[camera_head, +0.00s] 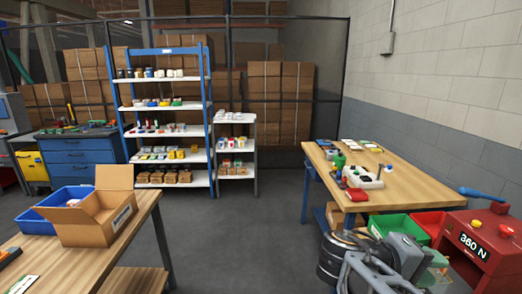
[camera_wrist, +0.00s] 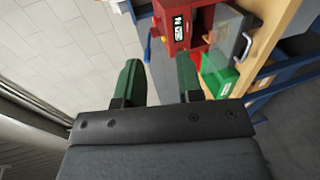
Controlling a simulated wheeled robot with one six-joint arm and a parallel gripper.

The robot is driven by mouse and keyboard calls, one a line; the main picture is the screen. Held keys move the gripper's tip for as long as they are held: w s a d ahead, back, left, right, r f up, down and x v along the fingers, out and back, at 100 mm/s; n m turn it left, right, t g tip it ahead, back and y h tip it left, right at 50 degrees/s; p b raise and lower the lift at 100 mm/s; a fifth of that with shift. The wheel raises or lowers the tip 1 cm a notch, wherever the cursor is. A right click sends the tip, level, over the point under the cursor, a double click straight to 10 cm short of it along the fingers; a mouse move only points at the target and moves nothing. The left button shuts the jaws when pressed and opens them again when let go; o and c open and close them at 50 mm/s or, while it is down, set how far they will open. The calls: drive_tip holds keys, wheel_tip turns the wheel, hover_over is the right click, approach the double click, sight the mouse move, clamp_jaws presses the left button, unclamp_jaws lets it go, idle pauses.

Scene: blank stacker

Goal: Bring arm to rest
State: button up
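My gripper (camera_wrist: 158,78) shows in the wrist view with its two green fingers apart. Nothing is between them. Beyond the fingertips are the pale tiled wall and floor side and, to the right, a red machine. My grey folded arm (camera_head: 388,268) stands at the lower right of the head view, in front of the right workbench (camera_head: 425,192). My gripper's fingers cannot be made out clearly in the head view.
The red machine (camera_head: 484,243), reading 360 N, stands near my arm; it also shows in the wrist view (camera_wrist: 177,38). A green bin (camera_head: 392,224) sits beside it. A left table (camera_head: 75,268) holds an open carton (camera_head: 92,221). Stocked shelves (camera_head: 165,108) stand behind clear floor.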

drive_tip(key=w+a+f+t+y, duration=0.2)
drive_tip(key=a+f+t+y, duration=0.1)
drive_tip(key=a+f+y, duration=1.1)
drive_tip(key=shift+w+a+f+y, duration=0.3)
drive_tip(key=shift+a+f+y, duration=0.1)
drive_tip(key=shift+f+y, duration=0.25)
drive_tip(key=shift+r+m, duration=0.1)
drive_tip(key=shift+m, duration=0.2)
